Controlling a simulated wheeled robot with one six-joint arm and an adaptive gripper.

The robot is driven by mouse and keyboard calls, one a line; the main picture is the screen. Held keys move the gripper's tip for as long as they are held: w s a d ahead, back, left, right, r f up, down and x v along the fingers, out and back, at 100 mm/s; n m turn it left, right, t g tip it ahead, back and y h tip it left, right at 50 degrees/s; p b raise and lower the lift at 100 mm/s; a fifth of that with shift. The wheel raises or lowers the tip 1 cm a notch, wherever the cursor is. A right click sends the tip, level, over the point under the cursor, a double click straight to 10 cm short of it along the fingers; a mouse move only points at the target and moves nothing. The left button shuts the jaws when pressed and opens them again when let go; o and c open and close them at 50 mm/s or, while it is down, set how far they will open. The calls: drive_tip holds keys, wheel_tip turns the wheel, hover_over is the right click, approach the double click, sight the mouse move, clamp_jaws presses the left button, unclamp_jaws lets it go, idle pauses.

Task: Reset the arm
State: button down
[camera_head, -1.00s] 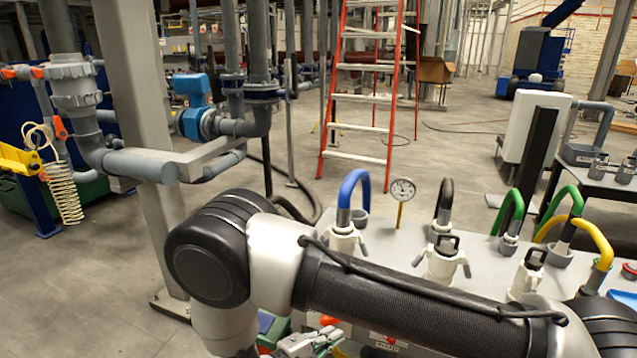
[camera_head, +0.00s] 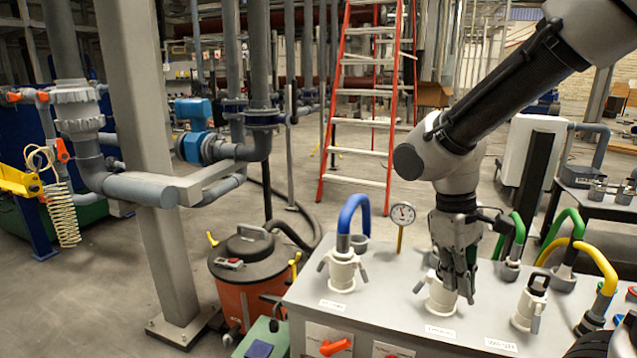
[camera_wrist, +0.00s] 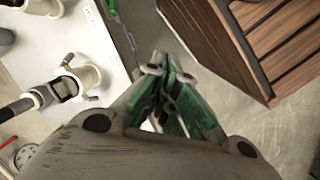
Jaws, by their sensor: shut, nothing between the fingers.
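My gripper (camera_head: 462,290) hangs from my raised arm at the right of the head view, fingers pointing down. It appears in front of the grey bench top (camera_head: 385,270), overlapping the middle white coupling (camera_head: 438,298); I cannot tell how far apart they are. In the wrist view my gripper (camera_wrist: 165,78) has its green-padded fingers together, with nothing between them. The bench's white top (camera_wrist: 103,20) lies to their left there, with a white coupling (camera_wrist: 85,76) on it.
A blue-hose coupling (camera_head: 342,268), a gauge (camera_head: 402,214) and green and yellow hoses (camera_head: 606,262) stand on the bench. An orange vacuum drum (camera_head: 250,290) and a grey column (camera_head: 150,180) are left. A slatted brown box (camera_wrist: 275,45) shows in the wrist view.

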drive_tip(key=s+d+r+m+t+y, duration=0.1)
drive_tip(key=s+d+r+m+t, duration=0.2)
drive_tip(key=d+r, duration=0.2)
drive_tip(key=s+d+r+m+t+y, duration=0.1)
drive_tip(key=s+d+r+m+t, duration=0.1)
drive_tip(key=d+r, duration=0.3)
drive_tip(key=shift+s+d+r+m+t, duration=0.35)
drive_tip(key=shift+s+d+m+t, duration=0.1)
drive_tip(key=shift+d+m, duration=0.35)
